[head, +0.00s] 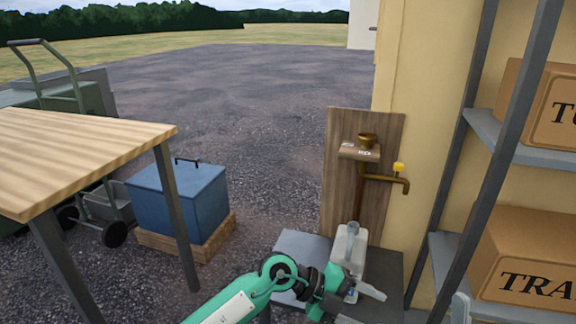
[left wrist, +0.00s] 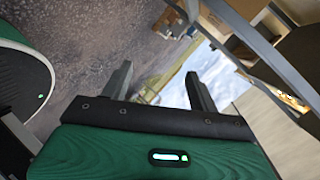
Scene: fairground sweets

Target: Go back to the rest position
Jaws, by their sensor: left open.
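My left gripper (head: 358,278) is at the lower middle of the head view, on the green arm from the bottom. Its fingers stand apart with nothing between them, as the left wrist view (left wrist: 163,80) shows. It appears in front of a pale grey can (head: 351,250) on a dark grey stand (head: 300,250), partly covering both. I cannot tell whether it touches the can.
A wooden board (head: 340,160) carries a brass tap (head: 385,180) with a yellow knob. Shelves (head: 545,155) with cardboard boxes (head: 525,265) stand right. A wooden table (head: 80,150), a blue box (head: 185,195) and a hand truck (head: 75,85) stand left. Open gravel lies between.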

